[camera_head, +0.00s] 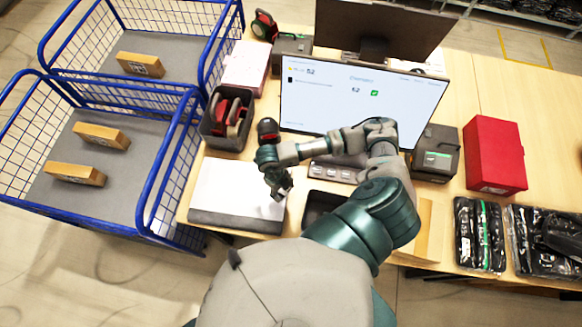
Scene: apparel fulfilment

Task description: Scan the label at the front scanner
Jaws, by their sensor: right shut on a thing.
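My right gripper (278,187) points down over the right part of a flat white slab with a grey front side (225,185). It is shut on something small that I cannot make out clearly. No label can be made out. A red and black scanner-like device (268,130) stands just behind my right wrist, partly hidden by it. A similar red and black device (264,25) stands at the back of the table. My left gripper is not in view.
A lit monitor (360,97) stands behind my forearm. A black bin with red rolls (227,118) is at the left. A black printer-like box (436,153), red box (495,155) and bagged garments (480,235) lie right. Blue wire carts (155,180) hold several cardboard boxes.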

